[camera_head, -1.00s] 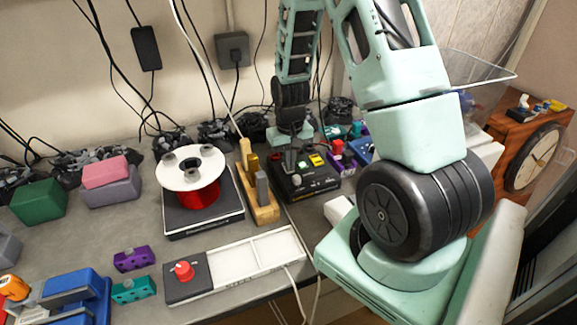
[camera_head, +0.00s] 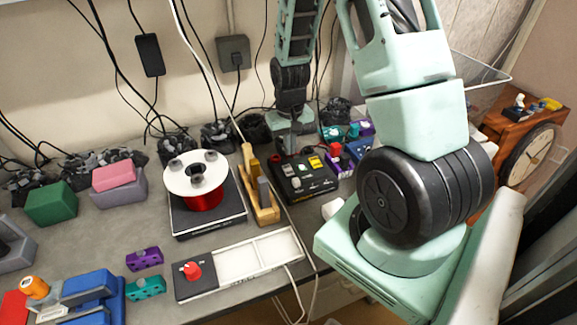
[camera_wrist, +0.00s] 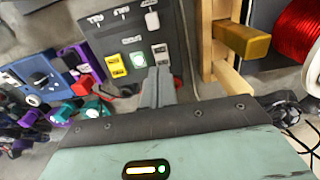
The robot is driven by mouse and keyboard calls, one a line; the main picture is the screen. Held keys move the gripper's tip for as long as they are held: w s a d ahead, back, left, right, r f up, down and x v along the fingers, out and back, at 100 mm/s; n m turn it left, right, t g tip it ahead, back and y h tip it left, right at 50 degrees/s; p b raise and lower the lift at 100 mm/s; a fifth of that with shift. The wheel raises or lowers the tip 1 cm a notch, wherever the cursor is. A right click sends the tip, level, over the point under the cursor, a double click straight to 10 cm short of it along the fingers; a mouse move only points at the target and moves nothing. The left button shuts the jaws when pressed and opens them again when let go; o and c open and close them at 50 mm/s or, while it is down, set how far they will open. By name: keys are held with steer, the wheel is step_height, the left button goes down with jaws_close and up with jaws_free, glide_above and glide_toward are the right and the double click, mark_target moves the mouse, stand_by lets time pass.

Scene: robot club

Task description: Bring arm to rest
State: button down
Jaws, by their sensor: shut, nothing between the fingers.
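My gripper (camera_head: 284,150) hangs from my pale green arm above the back edge of a black control box (camera_head: 312,198) in the head view. In the wrist view the grey fingers (camera_wrist: 158,82) are together with nothing between them. Their tips are close to the switches on the box's panel (camera_wrist: 118,30); I cannot tell whether they touch it. The box carries a green button, yellow labels and white switches.
A red wire spool (camera_head: 207,202) on a dark base and a wooden rack (camera_head: 262,212) stand left of the box. A blue box (camera_wrist: 38,75) with knobs and connectors is beside it. Cables hang behind. A white tray strip (camera_head: 245,262) lies in front.

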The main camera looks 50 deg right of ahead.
stand_by(0.4)
steer(key=s+a+r+n+t, duration=0.1)
steer(key=s+a+r+n, duration=0.15)
steer(key=a+r, duration=0.5)
steer(key=s+a+r+n+t, duration=0.2)
steer(key=a+r+n, duration=0.1)
steer(key=a+r, duration=0.4)
steer(key=s+a+f+n+g+b, duration=0.1)
steer(key=s+a+f+n+b, duration=0.1)
steer(key=s+a, duration=0.4)
steer(key=s+a+f+n+g+b, duration=0.2)
steer(key=s+a+n+b, duration=0.3)
steer(key=a, duration=0.8)
steer(key=shift+s+f+y, duration=0.3)
steer(key=shift+s+f, duration=0.55)
steer(key=shift+s, duration=0.3)
